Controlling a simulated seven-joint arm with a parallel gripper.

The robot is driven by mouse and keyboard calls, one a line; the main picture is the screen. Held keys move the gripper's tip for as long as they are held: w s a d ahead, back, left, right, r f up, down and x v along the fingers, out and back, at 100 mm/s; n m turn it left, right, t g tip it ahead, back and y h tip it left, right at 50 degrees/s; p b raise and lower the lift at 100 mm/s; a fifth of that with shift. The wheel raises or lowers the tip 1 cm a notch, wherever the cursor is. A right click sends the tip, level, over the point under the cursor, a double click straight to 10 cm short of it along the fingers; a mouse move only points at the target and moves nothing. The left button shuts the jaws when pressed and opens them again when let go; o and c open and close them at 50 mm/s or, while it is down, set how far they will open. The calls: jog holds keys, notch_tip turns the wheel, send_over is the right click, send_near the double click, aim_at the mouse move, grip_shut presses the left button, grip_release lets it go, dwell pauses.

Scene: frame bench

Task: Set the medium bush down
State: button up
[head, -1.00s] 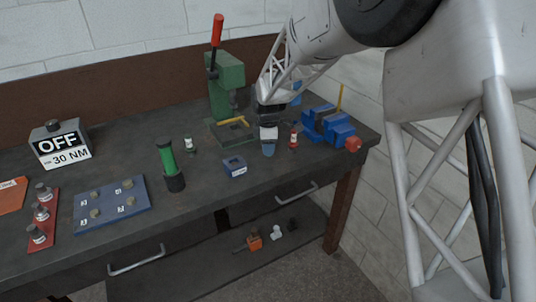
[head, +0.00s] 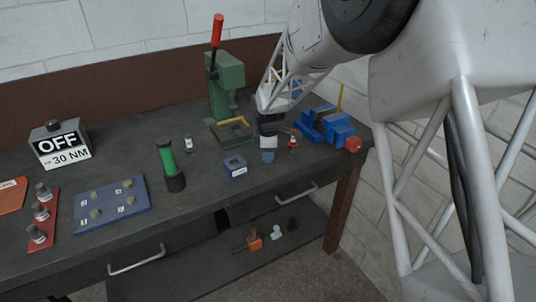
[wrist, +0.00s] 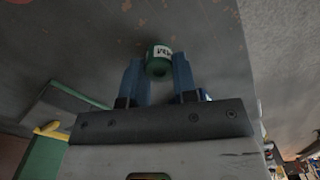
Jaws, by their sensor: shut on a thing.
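The medium bush (wrist: 159,62) is a short green cylinder with a white label. In the wrist view it sits between the two blue fingertips of my gripper (wrist: 158,75), which is shut on it. In the head view my gripper (head: 268,157) is low over the dark bench top, right of the small blue block with a square opening (head: 235,166). The fingers hide the bush there. I cannot tell whether its underside touches the bench.
A red bush with a white label (head: 293,141) stands close to the right of my gripper. Behind are the green press (head: 228,85) and blue vise (head: 335,127). A green-and-white bush (head: 189,145) and a green-black cylinder (head: 171,168) stand left. The bench's front edge is near.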

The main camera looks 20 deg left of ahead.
jog(key=shift+f, duration=0.1)
jog(key=o, duration=0.9)
notch_tip(320, 180, up, 12)
dwell(0.6)
jog(key=shift+d, duration=0.1)
dwell(0.7)
